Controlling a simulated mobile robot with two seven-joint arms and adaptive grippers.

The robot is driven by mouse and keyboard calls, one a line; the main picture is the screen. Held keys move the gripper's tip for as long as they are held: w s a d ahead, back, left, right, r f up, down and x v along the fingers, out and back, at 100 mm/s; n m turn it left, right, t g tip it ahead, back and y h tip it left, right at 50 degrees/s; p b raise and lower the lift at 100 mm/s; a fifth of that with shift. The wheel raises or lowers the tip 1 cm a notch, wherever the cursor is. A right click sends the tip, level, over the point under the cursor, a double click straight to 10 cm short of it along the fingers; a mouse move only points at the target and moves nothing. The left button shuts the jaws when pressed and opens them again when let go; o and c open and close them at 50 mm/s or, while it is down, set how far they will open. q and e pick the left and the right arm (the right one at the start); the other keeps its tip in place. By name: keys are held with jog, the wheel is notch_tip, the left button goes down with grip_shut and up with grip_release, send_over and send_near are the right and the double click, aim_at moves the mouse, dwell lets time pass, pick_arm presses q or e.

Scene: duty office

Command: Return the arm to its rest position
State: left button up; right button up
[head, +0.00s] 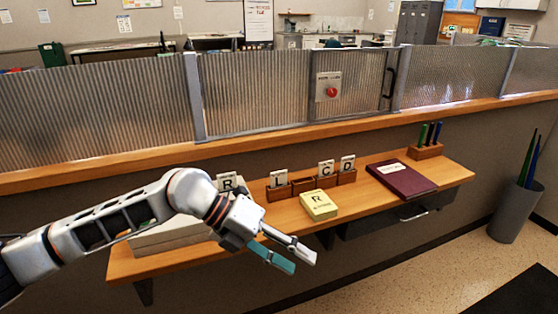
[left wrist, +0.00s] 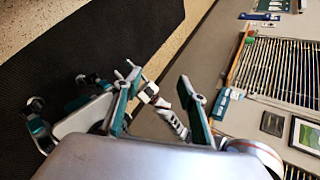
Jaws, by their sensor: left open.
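My left arm reaches in from the left in the head view. Its gripper (head: 285,257) is open and empty, in front of the wooden shelf (head: 440,180) and near its front edge. In the left wrist view the two fingers of the left gripper (left wrist: 158,100) stand apart with nothing between them. Parts of my own body show behind and between them, over a dark mat. My right gripper cannot be made out clearly in either view.
A grey bin (head: 515,213) stands on the floor at right. A ribbed glass screen (head: 260,92) runs behind.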

pick_arm(q)
jog(key=s+d+r+n+t+h, duration=0.2)
jog(key=s+d+r+n+h, duration=0.3)
jog(key=h, duration=0.4)
jog(key=w+a+f+n+t+y, duration=0.45)
jog(key=a+f+n+t, duration=0.35)
jog(key=n, duration=0.4)
jog(key=w+a+f+n+t+y, duration=0.3)
jog(key=a+f+n+t+y, duration=0.35)
jog(key=n, duration=0.55)
jog(key=s+a+f+n+g+y, duration=0.1)
jog(key=s+a+f+n+y, duration=0.1)
jog(key=s+a+f, duration=0.3)
jog(key=s+a+f+n+g+y, duration=0.1)
jog(key=s+a+f, duration=0.4)
jog(key=f, duration=0.5)
jog(key=s+a+f+n+g+y, duration=0.2)
jog(key=s+a+f+n, duration=0.1)
jog(key=s+f, duration=0.3)
notch_tip(320, 180, down, 2)
jog(key=shift+a+n+y, duration=0.3)
jog(key=shift+a+n, duration=0.1)
jog(key=shift+a, duration=0.5)
jog(key=shift+w, duration=0.1)
jog(key=shift+c, duration=0.4)
